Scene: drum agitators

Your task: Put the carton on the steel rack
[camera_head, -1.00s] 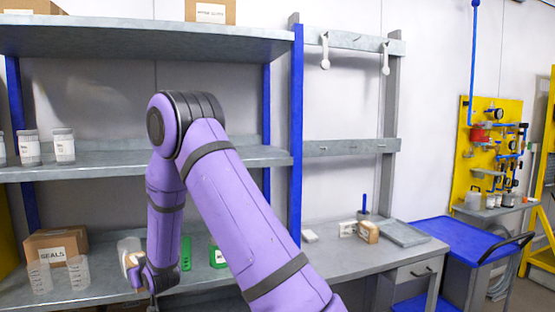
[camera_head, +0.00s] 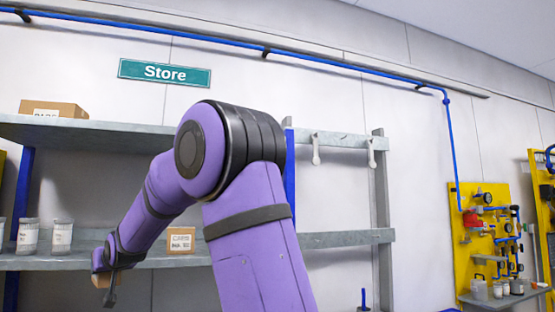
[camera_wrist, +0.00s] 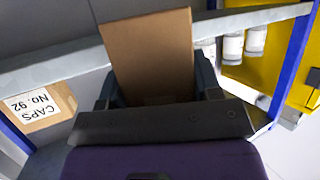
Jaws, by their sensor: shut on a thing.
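The steel rack (camera_head: 100,141) stands at the left, with grey shelves and blue posts. My gripper (camera_head: 105,269) is at the front edge of its middle shelf (camera_head: 60,262), shut on a brown carton (camera_head: 101,279). In the wrist view the carton (camera_wrist: 152,48) stands out plain and unlabelled between the two fingers of my gripper (camera_wrist: 155,88). It overlaps the shelf edge in that view. From the head camera the carton is small and partly hidden by the gripper. I cannot tell whether it touches the shelf.
A small box labelled CAPS (camera_head: 181,240) stands on the middle shelf, right of my gripper; it also shows in the wrist view (camera_wrist: 40,108). White-labelled jars (camera_head: 62,236) stand to the left. A carton (camera_head: 53,109) is on the top shelf. Shelf between jars and CAPS box looks clear.

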